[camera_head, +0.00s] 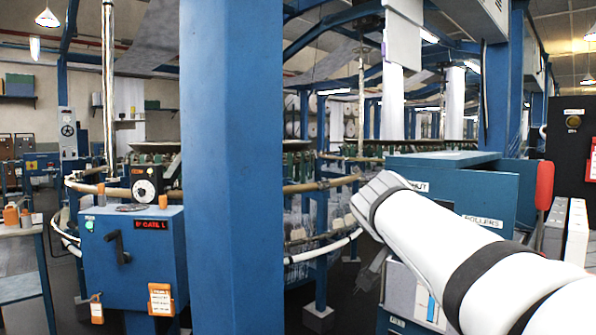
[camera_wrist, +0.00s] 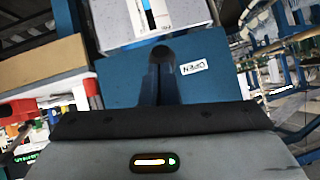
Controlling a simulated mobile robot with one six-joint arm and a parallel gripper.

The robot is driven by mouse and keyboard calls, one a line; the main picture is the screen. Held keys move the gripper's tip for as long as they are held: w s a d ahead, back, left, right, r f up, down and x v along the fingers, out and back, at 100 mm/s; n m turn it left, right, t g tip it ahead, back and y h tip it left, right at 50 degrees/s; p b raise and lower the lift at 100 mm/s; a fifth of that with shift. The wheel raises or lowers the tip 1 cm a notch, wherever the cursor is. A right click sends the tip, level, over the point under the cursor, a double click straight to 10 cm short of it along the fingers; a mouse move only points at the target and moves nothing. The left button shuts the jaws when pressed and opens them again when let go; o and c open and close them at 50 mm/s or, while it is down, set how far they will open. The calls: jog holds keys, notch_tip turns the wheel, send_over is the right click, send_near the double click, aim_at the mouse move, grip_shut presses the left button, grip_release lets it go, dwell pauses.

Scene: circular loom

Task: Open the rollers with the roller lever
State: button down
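A blue roller box (camera_head: 495,168) stands at the right in the head view, with a SHUT label (camera_head: 417,186) and a ROLLERS label (camera_head: 482,221) on its face. A red handle-like part (camera_head: 544,186), possibly the roller lever's grip, is at the box's right end. My white arm crosses in front of the box and hides part of it. In the wrist view a blue panel (camera_wrist: 222,86) with an OPEN label (camera_wrist: 192,67) lies beyond my gripper (camera_wrist: 161,88). Dark narrow shapes there overlap a dark slot, so finger spacing and contact are unclear.
A blue column (camera_head: 232,170) fills the middle of the head view. A blue control box (camera_head: 135,262) with a dark handle stands at the left. Loom rings (camera_head: 310,185) run behind the column. A brown-topped box (camera_wrist: 42,68) is at the left in the wrist view.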

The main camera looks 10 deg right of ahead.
jog(key=shift+f, duration=0.3)
notch_tip(320, 180, up, 10)
jog(key=p, duration=0.4)
jog(key=shift+r, duration=0.25)
